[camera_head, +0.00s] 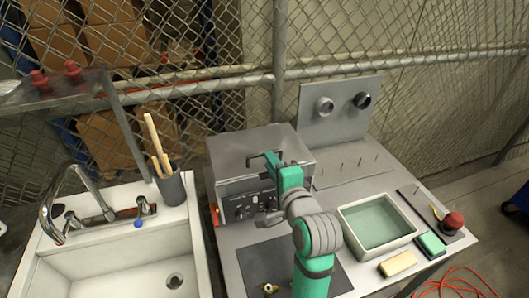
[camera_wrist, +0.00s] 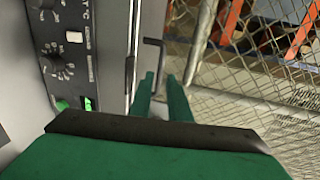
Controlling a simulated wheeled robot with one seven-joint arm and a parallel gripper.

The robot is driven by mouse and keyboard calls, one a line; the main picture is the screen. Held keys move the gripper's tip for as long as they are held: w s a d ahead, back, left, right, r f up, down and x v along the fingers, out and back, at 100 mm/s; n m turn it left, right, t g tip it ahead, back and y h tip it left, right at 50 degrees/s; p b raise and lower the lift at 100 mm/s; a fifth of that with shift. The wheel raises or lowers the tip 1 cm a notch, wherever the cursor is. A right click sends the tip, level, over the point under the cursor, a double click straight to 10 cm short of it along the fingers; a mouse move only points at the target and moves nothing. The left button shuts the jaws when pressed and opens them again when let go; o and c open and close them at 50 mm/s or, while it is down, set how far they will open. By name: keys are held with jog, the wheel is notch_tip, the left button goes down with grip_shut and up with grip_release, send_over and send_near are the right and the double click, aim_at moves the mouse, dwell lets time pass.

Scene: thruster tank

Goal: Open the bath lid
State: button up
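The bath is a grey metal box (camera_head: 232,180) with a control panel on its front. Its lid (camera_head: 240,140) lies flat and shut on top. A black bar handle (camera_head: 254,157) stands at the lid's front; it also shows in the wrist view (camera_wrist: 153,42). My green gripper (camera_head: 270,160) is at the handle, above the front edge. In the wrist view my gripper's two fingers (camera_wrist: 162,80) are apart, with the handle's end at their tips. I cannot tell whether they touch it. My arm hides part of the front right.
A sink (camera_head: 120,265) with a tap and a cup of wooden tools (camera_head: 170,185) are at left. A wire fence stands behind.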

jog(key=x, duration=0.6)
grip_shut()
